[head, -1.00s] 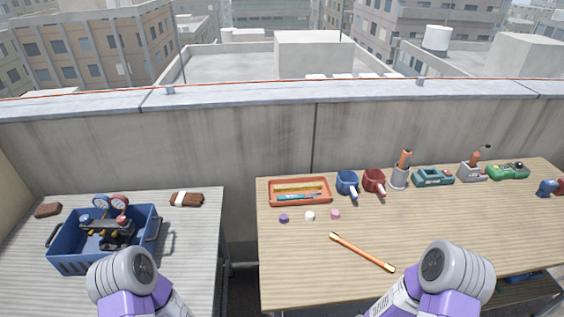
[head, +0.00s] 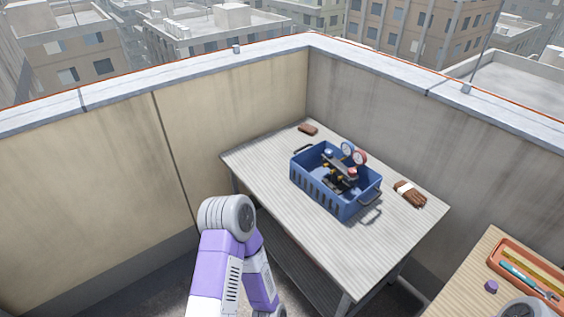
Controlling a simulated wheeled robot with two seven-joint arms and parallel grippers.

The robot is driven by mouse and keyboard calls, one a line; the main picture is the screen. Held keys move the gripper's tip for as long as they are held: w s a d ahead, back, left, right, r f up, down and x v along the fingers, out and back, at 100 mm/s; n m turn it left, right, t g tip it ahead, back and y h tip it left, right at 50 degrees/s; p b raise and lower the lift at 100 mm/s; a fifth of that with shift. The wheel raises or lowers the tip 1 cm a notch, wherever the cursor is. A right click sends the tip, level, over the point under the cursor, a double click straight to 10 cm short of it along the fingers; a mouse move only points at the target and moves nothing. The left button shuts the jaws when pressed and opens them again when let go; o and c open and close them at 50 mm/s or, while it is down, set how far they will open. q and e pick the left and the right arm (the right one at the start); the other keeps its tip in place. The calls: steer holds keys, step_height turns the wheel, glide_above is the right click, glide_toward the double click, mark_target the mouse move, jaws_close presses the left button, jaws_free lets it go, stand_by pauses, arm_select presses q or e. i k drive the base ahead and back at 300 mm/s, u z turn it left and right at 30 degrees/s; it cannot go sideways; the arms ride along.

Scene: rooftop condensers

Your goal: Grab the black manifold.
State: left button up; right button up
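The black manifold (head: 341,167) sits inside a blue crate (head: 309,195) on the grey slatted table (head: 276,212). A blue gauge and a red gauge (head: 359,158) stand up at its far side, above the crate's rim. The crate's walls hide the manifold's lower part. My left arm reaches up in front of the table's near left side, and its gripper is out of sight. Only a bit of my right arm shows at the bottom right corner, and its gripper is not in view.
A brown and white bundle (head: 410,194) lies right of the crate, and a brown wallet-like block (head: 308,129) lies behind it. A wooden table at the lower right holds an orange tray (head: 496,258) and a purple cap (head: 491,286). Walls stand behind and left.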

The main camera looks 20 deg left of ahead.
mark_target(340, 182)
steer(key=u, duration=1.75)
steer(key=i, duration=0.8)
steer(key=z, duration=2.85)
